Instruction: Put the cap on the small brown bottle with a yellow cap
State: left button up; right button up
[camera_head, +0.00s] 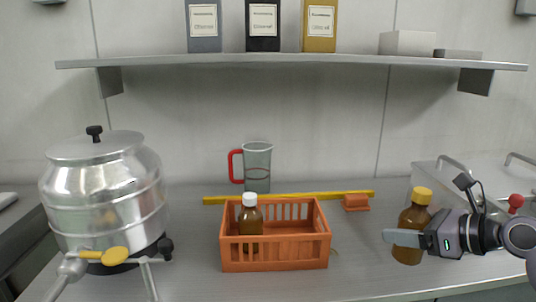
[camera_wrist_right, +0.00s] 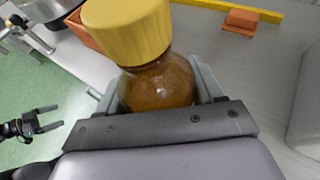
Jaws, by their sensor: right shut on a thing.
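A brown bottle (camera_head: 411,219) with a yellow cap (camera_head: 422,195) is at the right in the head view, upright or nearly so. The cap sits on its neck; I cannot tell how tightly. My right gripper (camera_head: 400,238) is shut around the bottle's body. In the right wrist view the cap (camera_wrist_right: 127,30) is large in front, with the brown bottle body (camera_wrist_right: 160,85) between the fingers. Whether its base touches the counter is unclear. My left gripper (camera_wrist_right: 57,118) shows only in the right wrist view, open and empty, over the green floor.
An orange crate (camera_head: 275,257) holds a brown bottle with a white cap (camera_head: 249,200). A measuring jug (camera_head: 257,165), yellow bar (camera_head: 190,201) and orange block (camera_head: 356,202) lie behind. A steel drum (camera_head: 105,190) stands left.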

jog(key=s+a+f+n+g+y+p, duration=0.1)
jog(key=s+a, duration=0.1)
jog(key=s, duration=0.5)
jog(key=s+a+f+n+g+y+p, duration=0.1)
jog(key=s+a+f+p, duration=0.1)
jog(key=s, duration=0.5)
jog(key=shift+a+f+n+p, duration=0.2)
jog(key=shift+a+n+p, duration=0.1)
jog(key=shift+a, duration=0.45)
jog(key=shift+a, duration=0.15)
jog(key=s+a+f+n+g+y, duration=0.1)
jog(key=a+n+g, duration=0.3)
jog(key=a, duration=0.3)
jog(key=s+a+n+g+y, duration=0.1)
jog(key=a+n+g, duration=0.3)
jog(key=a, duration=0.4)
jog(key=shift+a+f+g+y, duration=0.3)
jog(key=shift+f+g+y, duration=0.1)
jog(key=shift+g, duration=0.3)
